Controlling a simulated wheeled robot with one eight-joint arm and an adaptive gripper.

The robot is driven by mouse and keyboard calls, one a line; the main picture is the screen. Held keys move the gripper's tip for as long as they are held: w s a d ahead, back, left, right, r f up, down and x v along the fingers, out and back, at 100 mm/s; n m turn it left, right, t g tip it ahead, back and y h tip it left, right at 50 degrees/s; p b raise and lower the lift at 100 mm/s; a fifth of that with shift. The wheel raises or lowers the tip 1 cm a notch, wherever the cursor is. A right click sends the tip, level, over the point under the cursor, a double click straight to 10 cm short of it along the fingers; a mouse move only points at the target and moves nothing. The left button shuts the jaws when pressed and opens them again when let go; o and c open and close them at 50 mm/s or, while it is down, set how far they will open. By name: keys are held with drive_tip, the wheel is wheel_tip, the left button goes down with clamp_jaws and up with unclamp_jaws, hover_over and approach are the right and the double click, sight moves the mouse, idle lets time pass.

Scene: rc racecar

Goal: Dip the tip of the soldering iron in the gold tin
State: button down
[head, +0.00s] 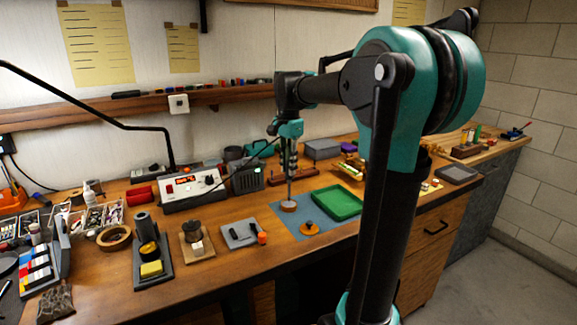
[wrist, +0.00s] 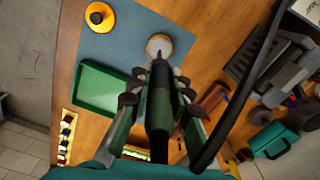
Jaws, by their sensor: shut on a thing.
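My gripper (head: 288,160) is shut on the soldering iron (head: 289,188), which points down. In the wrist view, my gripper (wrist: 158,95) has its fingers on both sides of the iron's dark green handle (wrist: 159,125). The small round gold tin (head: 288,207) sits on the blue mat (head: 284,220). It also shows in the wrist view (wrist: 168,40), with a pale inside. The iron's dark tip overlaps the tin's near part there. In the head view the tip comes down at the tin. I cannot tell whether it touches what is inside.
A green tray (head: 339,203) lies right of the tin, and an orange and black round piece (head: 309,228) lies in front. The soldering station (head: 191,189) stands to the left. A black cable (wrist: 250,80) curves beside my gripper. A grey pad with tools (head: 240,233) lies front left.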

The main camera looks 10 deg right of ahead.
sight(288, 146)
drive_tip(key=shift+f, duration=0.65)
idle(2.2)
idle(3.1)
drive_tip(key=shift+r, duration=3.05)
